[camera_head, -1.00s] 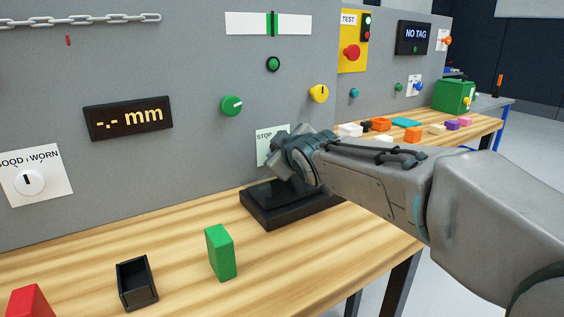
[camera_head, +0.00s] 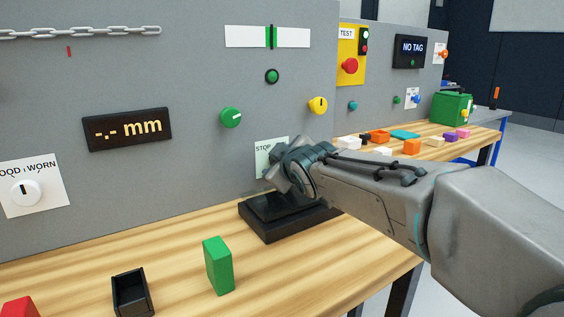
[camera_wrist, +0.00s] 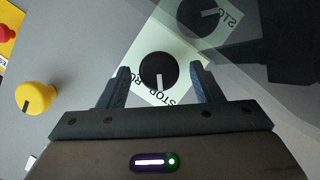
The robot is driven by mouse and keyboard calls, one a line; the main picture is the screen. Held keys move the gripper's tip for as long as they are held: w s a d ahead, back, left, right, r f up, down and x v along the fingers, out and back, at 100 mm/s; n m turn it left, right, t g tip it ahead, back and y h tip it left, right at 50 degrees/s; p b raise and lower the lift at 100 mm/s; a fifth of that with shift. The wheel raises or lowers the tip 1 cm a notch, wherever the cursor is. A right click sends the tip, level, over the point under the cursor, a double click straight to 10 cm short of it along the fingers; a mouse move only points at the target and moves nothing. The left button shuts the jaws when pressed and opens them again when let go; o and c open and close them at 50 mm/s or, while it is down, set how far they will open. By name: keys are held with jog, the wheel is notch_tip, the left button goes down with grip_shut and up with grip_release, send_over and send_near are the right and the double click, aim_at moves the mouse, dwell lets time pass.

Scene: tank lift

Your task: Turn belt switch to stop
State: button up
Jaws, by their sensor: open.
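The belt switch is a round black knob (camera_wrist: 158,72) with a white pointer line, on a pale label plate (camera_wrist: 185,58) marked STOP and RUN. In the wrist view the plate looks turned around, and the knob's line points down toward the lettering. My gripper (camera_wrist: 158,85) is open, one finger on each side of the knob, with visible gaps. I cannot tell how deep the fingertips reach. In the head view the plate (camera_head: 266,152) shows its STOP corner, and my wrist hides the knob.
A black box-shaped stand (camera_head: 280,216) sits on the bench below my wrist. A yellow knob (camera_head: 318,105) and a green knob (camera_head: 230,117) are on the panel above. A green block (camera_head: 218,265) and a black open box (camera_head: 132,292) stand on the bench.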

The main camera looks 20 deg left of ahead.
jog(key=shift+s+d+r+p, duration=0.3)
jog(key=shift+s+r+p, duration=0.1)
jog(key=shift+p, duration=0.05)
jog(key=p+v, duration=0.7)
jog(key=v, duration=0.4)
jog(key=shift+s, duration=0.25)
jog(key=shift+s+d+r+p, duration=0.1)
jog(key=shift+s+d+p, duration=0.3)
jog(key=shift+s+d, duration=0.1)
jog(key=s+d+r+m+g+h+p, duration=0.1)
jog(key=d+r+m+g+h+p, duration=0.2)
jog(key=d+p, duration=0.45)
jog(key=s+d+r+m+h+p, duration=0.1)
jog(key=d+m+h+p, duration=0.35)
jog(key=d+p, duration=0.35)
jog(key=s+d+r+m+g+p, duration=0.2)
jog(key=s+d+m+g+p, duration=0.1)
jog(key=s+d+m+p, duration=0.1)
jog(key=s+d+r+m+g+p, duration=0.2)
jog(key=s+d+m+g+p, duration=0.1)
jog(key=s+d+p, duration=0.4)
jog(key=shift+s+d+r+m+h+p, duration=0.35)
jog(key=shift+s+d+m+h, duration=0.15)
jog(key=shift+s, duration=0.55)
